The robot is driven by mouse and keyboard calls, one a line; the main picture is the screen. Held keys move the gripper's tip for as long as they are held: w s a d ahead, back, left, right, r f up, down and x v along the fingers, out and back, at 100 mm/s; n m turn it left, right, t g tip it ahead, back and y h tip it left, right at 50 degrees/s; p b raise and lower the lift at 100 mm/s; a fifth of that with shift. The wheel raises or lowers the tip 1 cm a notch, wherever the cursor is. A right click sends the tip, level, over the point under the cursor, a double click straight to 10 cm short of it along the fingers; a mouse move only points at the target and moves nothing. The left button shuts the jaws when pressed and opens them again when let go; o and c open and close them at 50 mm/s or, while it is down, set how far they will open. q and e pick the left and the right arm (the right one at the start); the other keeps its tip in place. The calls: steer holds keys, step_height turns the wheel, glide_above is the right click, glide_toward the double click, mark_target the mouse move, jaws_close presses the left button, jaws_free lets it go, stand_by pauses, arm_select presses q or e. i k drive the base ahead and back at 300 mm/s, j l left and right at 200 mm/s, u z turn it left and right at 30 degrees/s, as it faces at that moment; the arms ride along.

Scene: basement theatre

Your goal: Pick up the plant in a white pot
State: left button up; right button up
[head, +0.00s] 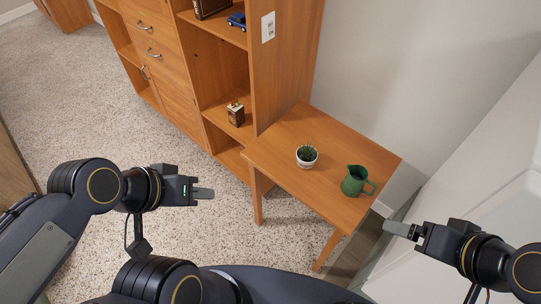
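The green plant in a white pot (307,157) stands upright near the middle of the small wooden table (279,153). My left gripper (204,193) is to the left of the table, apart from it, with nothing visible in it. Its fingers are seen side-on, so I cannot tell whether they are open. My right gripper (394,228) is to the right of the table's front corner, apart from the plant. Its fingers also overlap in view, and nothing shows in them.
A green pitcher (355,181) stands right of the plant on the table. A wooden shelf unit (282,62) rises behind the table, holding a blue toy car (237,20) and a small box-like item (235,113). A white wall (420,90) bounds the right. Carpet is clear at left.

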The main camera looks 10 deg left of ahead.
mark_target(307, 157)
steer(key=i+j+z, duration=0.1)
steer(key=j, duration=0.25)
steer(key=i+j+z, duration=0.1)
steer(key=i+j, duration=0.15)
steer(key=i+j+z, duration=0.1)
steer(key=j, duration=0.35)
steer(key=i+j+z, duration=0.1)
steer(key=j, duration=0.25)
steer(key=i+j+z, duration=0.15)
steer(key=j, duration=0.25)
steer(key=i+j+z, duration=0.1)
steer(key=j, duration=0.25)
steer(key=i+j+z, duration=0.1)
steer(key=j, duration=0.3)
steer(key=i, duration=0.05)
